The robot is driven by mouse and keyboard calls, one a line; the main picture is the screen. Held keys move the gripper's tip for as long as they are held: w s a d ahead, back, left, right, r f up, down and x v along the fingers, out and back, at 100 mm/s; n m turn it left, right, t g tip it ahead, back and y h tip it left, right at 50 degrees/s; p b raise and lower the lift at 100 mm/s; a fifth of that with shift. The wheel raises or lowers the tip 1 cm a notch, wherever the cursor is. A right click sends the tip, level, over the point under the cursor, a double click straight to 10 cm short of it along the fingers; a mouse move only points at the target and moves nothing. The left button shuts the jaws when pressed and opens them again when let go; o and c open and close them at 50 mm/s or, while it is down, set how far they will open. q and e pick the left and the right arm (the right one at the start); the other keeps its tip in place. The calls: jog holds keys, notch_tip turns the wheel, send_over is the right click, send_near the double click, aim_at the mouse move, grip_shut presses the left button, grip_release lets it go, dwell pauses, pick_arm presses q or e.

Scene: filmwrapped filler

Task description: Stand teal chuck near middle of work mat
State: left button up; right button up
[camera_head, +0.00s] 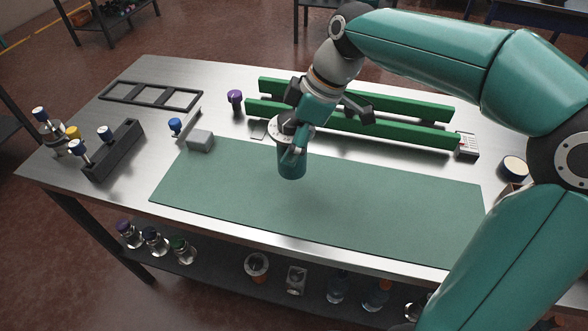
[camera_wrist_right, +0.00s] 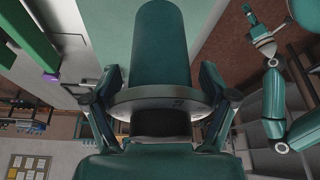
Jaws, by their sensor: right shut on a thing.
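The teal chuck (camera_head: 291,164) is a cylinder with a grey flange. It hangs about upright over the back part of the green work mat (camera_head: 380,215), left of the mat's middle. Whether its lower end touches the mat is unclear. My right gripper (camera_head: 292,140) is shut on it from above. In the right wrist view the chuck (camera_wrist_right: 160,45) points away from the palm, with the right gripper's fingers (camera_wrist_right: 160,100) on both sides at the flange. My left gripper (camera_wrist_right: 262,40) seems to show small at the upper right of the wrist view; its jaws cannot be made out.
Green rails (camera_head: 400,132) lie behind the mat. A grey block (camera_head: 200,141) stands at the mat's back left corner. A black rack (camera_head: 113,150) and an open black frame (camera_head: 150,95) are on the left. The mat's surface is clear.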

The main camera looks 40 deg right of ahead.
aim_at(292, 169)
jog(key=shift+f, duration=4.15)
jog(key=shift+f+b, duration=0.1)
jog(key=shift+b, duration=0.2)
jog(key=o, duration=1.7)
jog(key=shift+c, duration=0.2)
jog(key=v, duration=1.2)
jog(key=shift+p, duration=0.35)
